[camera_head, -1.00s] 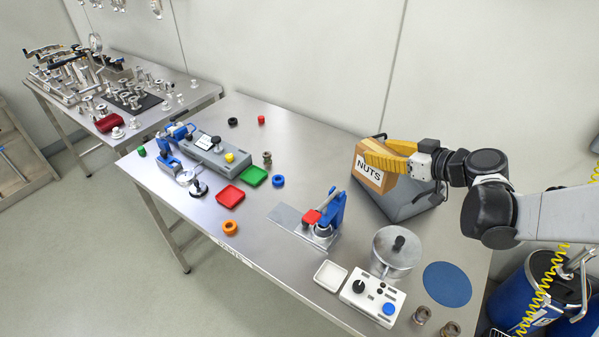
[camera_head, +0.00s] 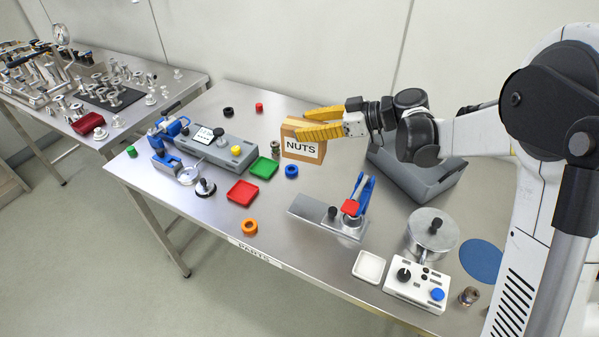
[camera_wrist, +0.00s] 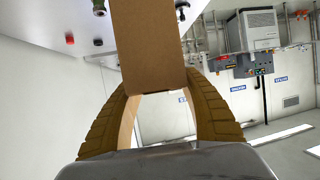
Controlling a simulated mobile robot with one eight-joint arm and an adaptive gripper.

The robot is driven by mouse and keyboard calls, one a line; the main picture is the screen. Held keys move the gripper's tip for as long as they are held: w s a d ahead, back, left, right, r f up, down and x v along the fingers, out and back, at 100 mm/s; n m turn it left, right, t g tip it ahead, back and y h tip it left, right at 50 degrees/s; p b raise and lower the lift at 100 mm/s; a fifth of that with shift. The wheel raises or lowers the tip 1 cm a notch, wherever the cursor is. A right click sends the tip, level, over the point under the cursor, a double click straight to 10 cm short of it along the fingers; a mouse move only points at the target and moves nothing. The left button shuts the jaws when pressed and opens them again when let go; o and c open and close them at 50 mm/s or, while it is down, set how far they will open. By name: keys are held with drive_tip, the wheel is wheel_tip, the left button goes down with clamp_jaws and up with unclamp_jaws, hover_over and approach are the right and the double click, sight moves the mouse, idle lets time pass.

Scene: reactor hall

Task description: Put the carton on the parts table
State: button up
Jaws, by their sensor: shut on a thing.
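The carton (camera_head: 303,149) is a brown box with a white NUTS label, upright in the head view. My gripper (camera_head: 306,123) has its yellow fingers shut on the carton's upper part. In the wrist view the carton (camera_wrist: 148,45) rises between the two fingers (camera_wrist: 158,85). The parts table (camera_head: 300,225) is the steel table below, with a PARTS label on its front edge.
A grey open bin (camera_head: 415,175) stands right of the carton. A green tray (camera_head: 264,167), blue ring (camera_head: 291,171) and grey fixture (camera_head: 220,150) are close by at left and front. A blue clamp (camera_head: 360,195) stands in front. Bare tabletop shows around (camera_head: 325,180).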

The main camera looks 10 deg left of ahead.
wheel_tip(320, 180, down, 4)
drive_tip(key=shift+w+a+r+b, duration=0.1)
drive_tip(key=shift+r+b, duration=0.15)
drive_tip(key=shift+b, duration=0.95)
drive_tip(key=w+d+f+b, duration=0.1)
drive_tip(key=w+f, duration=0.2)
drive_tip(key=w+d+f+b, duration=0.2)
drive_tip(key=w+f, duration=0.2)
drive_tip(key=w+d+f+b, duration=0.2)
drive_tip(key=w+f, duration=0.1)
drive_tip(key=f, duration=0.1)
drive_tip(key=shift+w+d, duration=0.15)
drive_tip(key=shift+r, duration=0.15)
drive_tip(key=o, duration=1.4)
